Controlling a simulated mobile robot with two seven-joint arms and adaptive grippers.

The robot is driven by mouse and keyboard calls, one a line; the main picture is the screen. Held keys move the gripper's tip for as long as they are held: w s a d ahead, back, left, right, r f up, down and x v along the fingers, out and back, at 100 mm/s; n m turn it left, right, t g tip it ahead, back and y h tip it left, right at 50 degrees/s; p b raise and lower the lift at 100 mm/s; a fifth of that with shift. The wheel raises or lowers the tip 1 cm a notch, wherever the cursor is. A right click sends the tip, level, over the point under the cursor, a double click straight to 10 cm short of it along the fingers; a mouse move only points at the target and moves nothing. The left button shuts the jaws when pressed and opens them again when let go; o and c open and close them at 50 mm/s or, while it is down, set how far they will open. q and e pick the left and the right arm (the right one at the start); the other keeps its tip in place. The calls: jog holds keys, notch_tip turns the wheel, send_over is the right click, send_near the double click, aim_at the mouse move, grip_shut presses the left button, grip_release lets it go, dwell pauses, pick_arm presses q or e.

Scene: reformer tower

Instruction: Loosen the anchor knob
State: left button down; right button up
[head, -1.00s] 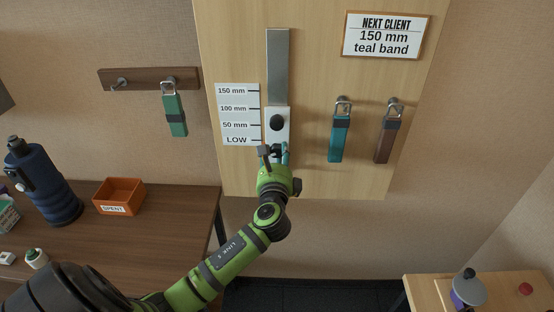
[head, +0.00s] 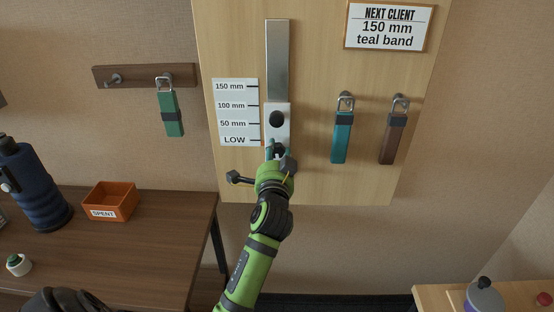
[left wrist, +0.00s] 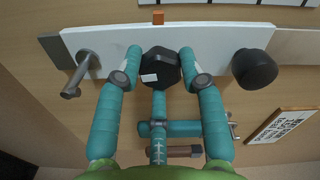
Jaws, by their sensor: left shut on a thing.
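A white carriage (head: 285,132) sits on the upright metal rail (head: 277,60) of the wooden panel. It carries a round black knob (head: 277,119), also at right in the left wrist view (left wrist: 255,68). Below it is a dark faceted knob (left wrist: 161,67) with a small white mark, which I take for the anchor knob. My left gripper (left wrist: 161,72) is shut on this lower knob, a teal finger on each side. In the head view the gripper (head: 275,150) covers most of it. My right gripper is out of view.
A teal band (head: 341,137) and a brown band (head: 393,138) hang to the right. A green band (head: 171,112) hangs from a rack at left. A metal peg (left wrist: 80,75) stands beside the gripper. An orange SPENT bin (head: 110,201) stands on the left table.

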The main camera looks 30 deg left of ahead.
pick_arm(q)
jog(key=shift+n, duration=0.5)
jog(key=n+b, duration=0.1)
jog(key=n, duration=0.2)
jog(key=shift+f, duration=0.15)
jog(key=n, duration=0.2)
jog(key=shift+n+b, duration=0.3)
jog(key=shift+b, duration=0.05)
jog(key=c, duration=1)
grip_release()
jog(key=shift+r+n, duration=0.2)
jog(key=shift+n, duration=0.4)
jog(key=o, duration=0.5)
jog(key=shift+o, duration=0.4)
